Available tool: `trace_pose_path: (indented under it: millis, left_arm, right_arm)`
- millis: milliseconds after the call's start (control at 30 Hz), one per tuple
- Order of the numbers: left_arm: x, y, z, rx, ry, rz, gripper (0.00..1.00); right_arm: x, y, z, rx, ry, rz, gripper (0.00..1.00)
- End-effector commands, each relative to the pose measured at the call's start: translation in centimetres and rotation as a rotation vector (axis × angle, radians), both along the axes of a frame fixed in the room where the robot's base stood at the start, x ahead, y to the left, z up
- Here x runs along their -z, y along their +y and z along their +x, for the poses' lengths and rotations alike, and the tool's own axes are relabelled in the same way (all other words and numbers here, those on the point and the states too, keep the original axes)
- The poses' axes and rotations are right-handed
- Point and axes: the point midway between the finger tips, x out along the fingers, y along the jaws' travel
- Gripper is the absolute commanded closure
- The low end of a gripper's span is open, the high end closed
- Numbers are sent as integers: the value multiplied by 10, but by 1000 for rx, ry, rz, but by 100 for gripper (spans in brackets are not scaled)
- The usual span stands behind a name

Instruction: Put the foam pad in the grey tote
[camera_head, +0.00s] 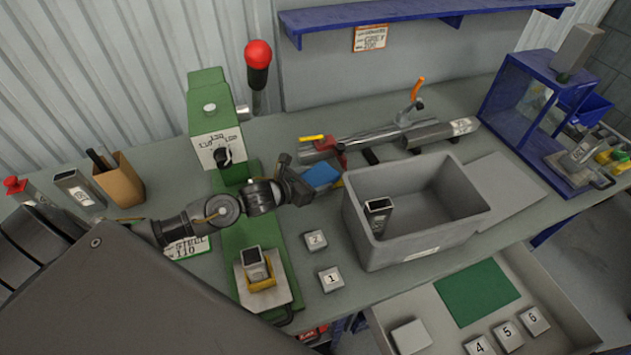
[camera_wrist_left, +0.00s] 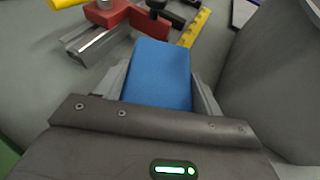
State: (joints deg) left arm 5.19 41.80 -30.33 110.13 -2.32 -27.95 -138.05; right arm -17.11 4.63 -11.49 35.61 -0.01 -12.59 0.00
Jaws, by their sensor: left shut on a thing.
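The foam pad is a blue block; in the left wrist view the pad (camera_wrist_left: 160,75) sits between the two fingers of my left gripper (camera_wrist_left: 160,95), which is shut on it. In the head view the pad (camera_head: 320,175) shows at the tip of my left gripper (camera_head: 312,182), just left of the grey tote. The grey tote (camera_head: 425,245) stands on the table and holds a short square metal tube (camera_head: 378,215). In the left wrist view the grey tote (camera_wrist_left: 280,80) rises at the right. My right gripper is not in view.
A green press (camera_head: 215,130) with a red-knobbed lever stands behind my left arm. Clamps and metal bars (camera_head: 360,140) lie behind the tote. Numbered blocks 1 (camera_head: 331,279) and 2 (camera_head: 315,241) sit left of the tote. A blue-framed box (camera_head: 530,105) stands at the right.

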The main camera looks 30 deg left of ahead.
Motion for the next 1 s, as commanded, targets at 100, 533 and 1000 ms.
trace_pose_path:
  millis: [100,533,1000]
  left_arm:
    - [0,-2,4,0,0,1,54]
    - [35,-2,3,0,1,0,54]
    - [38,-1,3,1,0,2,16]
  right_arm:
    - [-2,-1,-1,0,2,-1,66]
    - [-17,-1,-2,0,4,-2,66]
    - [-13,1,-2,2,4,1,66]
